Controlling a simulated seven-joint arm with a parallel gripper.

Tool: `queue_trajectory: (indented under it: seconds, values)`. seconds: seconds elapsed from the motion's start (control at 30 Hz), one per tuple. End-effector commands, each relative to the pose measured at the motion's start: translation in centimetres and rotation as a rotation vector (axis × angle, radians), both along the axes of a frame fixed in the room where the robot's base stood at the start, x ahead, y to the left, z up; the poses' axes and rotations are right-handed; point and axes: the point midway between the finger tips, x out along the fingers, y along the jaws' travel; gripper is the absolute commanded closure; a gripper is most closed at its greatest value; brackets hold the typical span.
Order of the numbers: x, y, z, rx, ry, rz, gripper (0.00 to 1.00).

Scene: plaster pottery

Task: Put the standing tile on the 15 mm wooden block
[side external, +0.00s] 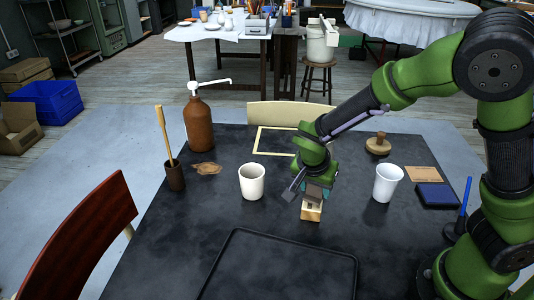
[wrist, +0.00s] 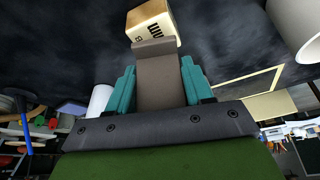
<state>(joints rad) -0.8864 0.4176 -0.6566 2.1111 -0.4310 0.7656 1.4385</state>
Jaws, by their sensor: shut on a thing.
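My gripper (side external: 316,193) is low over the middle of the dark table, shut on a flat grey-brown tile. In the wrist view the tile (wrist: 156,72) sits between the two teal fingers of my gripper (wrist: 156,90), its free end sticking out past them. The pale wooden block (side external: 311,213) is on the table right below my gripper; it also shows in the wrist view (wrist: 151,21), with dark printed marks on one face. The tile's end overlaps the block in that view. I cannot tell whether they touch. My gripper hides much of the tile in the side view.
A white cup (side external: 252,182) stands left of the block and another white cup (side external: 388,183) to the right. A black tray (side external: 232,236) lies in front. A brown pump bottle (side external: 198,123), a yellow frame (side external: 262,140) and a wooden knob (side external: 378,144) are farther back.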

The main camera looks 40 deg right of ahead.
Motion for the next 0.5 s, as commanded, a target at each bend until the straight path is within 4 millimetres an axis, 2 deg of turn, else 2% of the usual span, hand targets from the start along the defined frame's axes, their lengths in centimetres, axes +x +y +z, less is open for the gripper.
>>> queue_trajectory:
  seconds: [0.1,0.5]
  values:
    - [-0.1,-0.1,-1.3,-0.001,0.002,-0.003,0.79]
    - [0.0,0.0,-1.8,0.001,0.001,-0.001,0.79]
